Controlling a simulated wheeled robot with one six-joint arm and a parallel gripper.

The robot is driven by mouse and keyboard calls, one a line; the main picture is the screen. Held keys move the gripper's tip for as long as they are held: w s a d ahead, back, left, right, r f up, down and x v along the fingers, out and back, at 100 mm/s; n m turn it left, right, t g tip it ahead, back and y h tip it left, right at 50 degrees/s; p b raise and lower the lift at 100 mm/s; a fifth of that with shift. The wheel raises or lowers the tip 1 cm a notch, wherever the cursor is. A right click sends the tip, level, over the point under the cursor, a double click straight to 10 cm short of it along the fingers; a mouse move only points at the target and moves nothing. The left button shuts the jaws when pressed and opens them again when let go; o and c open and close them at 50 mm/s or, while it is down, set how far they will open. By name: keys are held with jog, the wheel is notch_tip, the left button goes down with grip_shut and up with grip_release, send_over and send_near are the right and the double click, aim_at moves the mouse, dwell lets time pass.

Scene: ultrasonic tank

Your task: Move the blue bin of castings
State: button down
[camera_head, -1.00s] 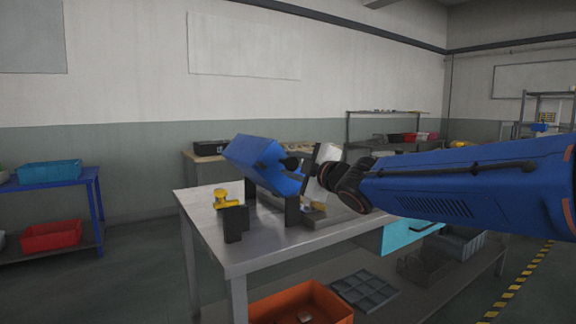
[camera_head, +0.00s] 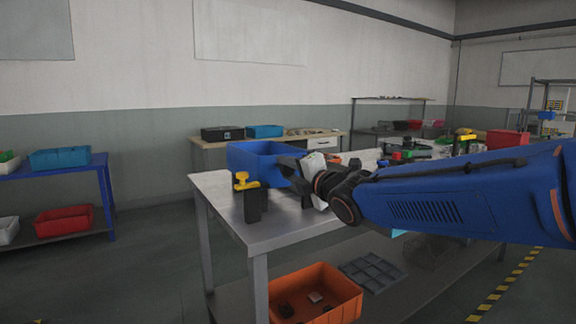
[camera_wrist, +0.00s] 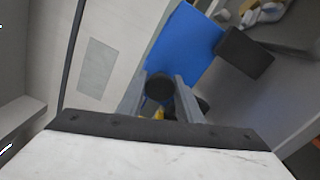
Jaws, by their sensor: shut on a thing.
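The blue bin (camera_head: 250,162) shows at the far left corner of the steel table (camera_head: 262,232), roughly level and open at the top. Whether it touches the table is hard to tell. My gripper (camera_head: 292,167) is shut on its right side. In the wrist view, the fingers (camera_wrist: 161,98) reach toward the bin's blue surface (camera_wrist: 190,42), with a round black part between them. The castings inside cannot be seen.
A black block with a yellow clamp-like top (camera_head: 246,183) stands on the table in front of the bin. An orange bin (camera_head: 318,290) and a grey divided tray (camera_head: 370,272) are on the lower shelf. A blue rack (camera_head: 85,175) stands at the left.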

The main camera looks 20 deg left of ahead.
jog(key=shift+f, duration=0.25)
jog(key=shift+s+f, duration=0.1)
jog(key=c, duration=1.3)
grip_release()
jog(key=shift+a, duration=0.1)
jog(key=shift+s, duration=0.1)
jog(key=shift+s+d, duration=0.2)
jog(key=shift+d, duration=0.2)
jog(key=v, duration=1.6)
jog(key=shift+s+d, duration=0.1)
jog(key=shift+d, duration=0.1)
